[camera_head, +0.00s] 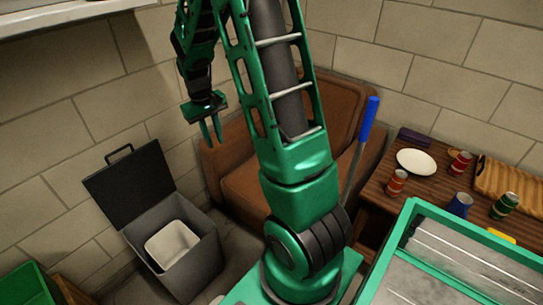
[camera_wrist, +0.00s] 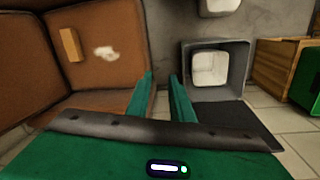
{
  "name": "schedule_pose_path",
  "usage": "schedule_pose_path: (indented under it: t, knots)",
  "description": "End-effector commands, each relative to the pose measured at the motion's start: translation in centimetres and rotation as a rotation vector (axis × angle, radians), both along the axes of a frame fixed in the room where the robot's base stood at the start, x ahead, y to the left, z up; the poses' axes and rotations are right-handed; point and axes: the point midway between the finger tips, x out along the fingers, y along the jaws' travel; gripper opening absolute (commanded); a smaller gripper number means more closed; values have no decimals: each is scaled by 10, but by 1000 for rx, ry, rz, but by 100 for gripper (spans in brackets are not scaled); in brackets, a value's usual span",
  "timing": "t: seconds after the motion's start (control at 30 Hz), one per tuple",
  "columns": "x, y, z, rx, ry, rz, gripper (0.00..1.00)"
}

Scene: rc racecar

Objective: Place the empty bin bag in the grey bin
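The grey bin (camera_head: 200,262) stands on the floor at lower left in the head view, its dark lid (camera_head: 130,185) raised. It also shows in the wrist view (camera_wrist: 240,70). A white, box-shaped insert or liner (camera_head: 172,243) is inside it; I cannot tell whether this is a bag. A small crumpled white thing (camera_wrist: 106,53) lies on the brown armchair's seat in the wrist view; I cannot tell if it is the empty bin bag. My gripper (camera_head: 211,130) is raised above the armchair and bin area. Its fingers (camera_wrist: 161,77) are apart with nothing between them.
The brown armchair (camera_head: 245,185) stands right of the bin, with a tan block (camera_wrist: 70,45) on it. A wooden table (camera_head: 425,190) with cans and a plate is at right. A green box (camera_head: 30,285) is at lower left. Another white thing (camera_wrist: 218,5) shows at the wrist view's top edge.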

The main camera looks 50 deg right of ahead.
Motion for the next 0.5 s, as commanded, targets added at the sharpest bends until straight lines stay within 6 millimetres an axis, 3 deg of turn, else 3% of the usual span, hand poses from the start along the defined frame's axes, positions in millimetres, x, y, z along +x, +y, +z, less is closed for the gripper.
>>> schedule_pose_path:
  t: [0.03, 0.2, 0.5]
  knots:
    - [-17, -1, 17, -2, -7, -18, 20]
    - [-75, -2, 59, 0, -12, -83, 20]
    - [-185, 10, 104, 33, -24, -197, 20]
